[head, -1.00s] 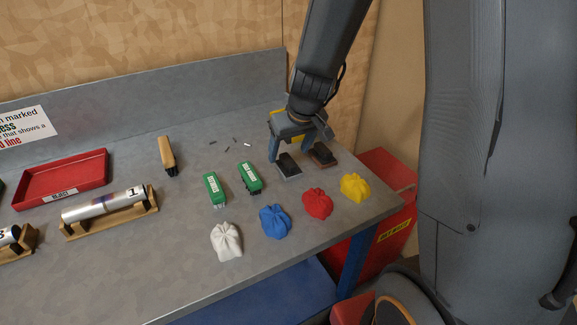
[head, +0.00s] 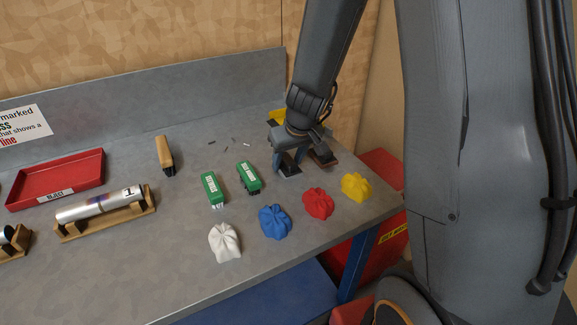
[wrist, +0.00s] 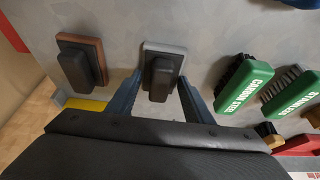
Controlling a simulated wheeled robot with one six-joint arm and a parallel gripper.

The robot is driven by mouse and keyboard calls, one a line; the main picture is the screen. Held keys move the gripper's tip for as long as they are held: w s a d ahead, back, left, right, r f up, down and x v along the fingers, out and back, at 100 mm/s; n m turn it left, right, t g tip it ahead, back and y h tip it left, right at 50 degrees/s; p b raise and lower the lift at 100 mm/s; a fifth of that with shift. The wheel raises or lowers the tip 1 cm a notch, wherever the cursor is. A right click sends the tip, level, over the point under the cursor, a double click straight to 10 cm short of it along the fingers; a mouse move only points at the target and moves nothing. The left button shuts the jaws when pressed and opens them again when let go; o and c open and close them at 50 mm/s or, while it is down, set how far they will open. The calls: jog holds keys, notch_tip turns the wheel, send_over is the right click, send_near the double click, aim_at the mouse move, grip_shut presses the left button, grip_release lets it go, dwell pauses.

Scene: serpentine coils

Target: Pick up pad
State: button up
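Two pads with black grips lie near the right end of the bench. The grey pad (wrist: 166,55) has a light metal-coloured base, and the brown pad (wrist: 97,47) lies to its left in the wrist view. In the head view, the grey pad (head: 290,171) is partly hidden by my gripper (head: 296,162), and the brown pad (head: 325,157) sits to its right. My gripper is open, with its fingers on either side of the grey pad's black grip in the wrist view (wrist: 158,88). I cannot tell whether they touch it.
Two green-handled brushes (head: 248,177) (head: 212,189) lie left of the pads. Red (head: 318,204), yellow (head: 356,186), blue (head: 275,222) and white (head: 224,242) crumpled cloths line the front. A red tray (head: 57,180) and a silver tube (head: 100,205) stand left.

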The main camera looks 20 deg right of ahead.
aim_at(288, 158)
jog(key=shift+r, duration=0.1)
jog(key=shift+c, duration=0.3)
notch_tip(288, 158, up, 10)
jog(key=p, duration=0.3)
jog(key=shift+p, duration=0.3)
jog(key=o, duration=0.6)
jog(key=shift+d, duration=0.1)
jog(key=c, duration=0.4)
